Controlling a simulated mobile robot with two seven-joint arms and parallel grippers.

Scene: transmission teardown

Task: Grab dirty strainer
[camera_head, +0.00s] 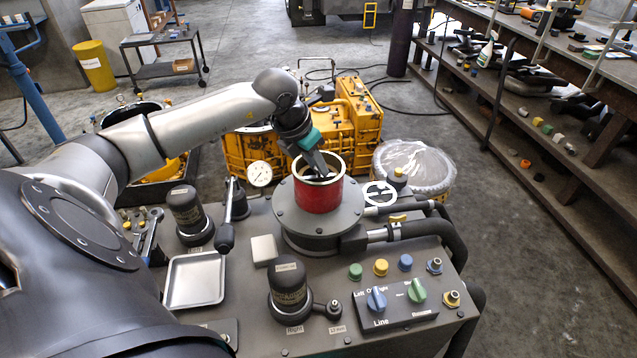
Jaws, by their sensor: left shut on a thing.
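A red cylinder (318,198) with a pale metal rim stands upright on a round dark flange (287,215) on the grey bench. My left arm comes in from the left, and its gripper (318,174) points down into the open top of the cylinder. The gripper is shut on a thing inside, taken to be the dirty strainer. The cylinder wall and the fingers hide it, so its shape and dirt cannot be made out. My right gripper is not in view.
A shallow metal tray (193,303) and a pale block (264,249) lie left of the flange. Black domed fittings (187,212) and a control panel (396,303) with knobs crowd the bench. Hoses (410,231) run off right. Yellow machinery (358,115) stands behind.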

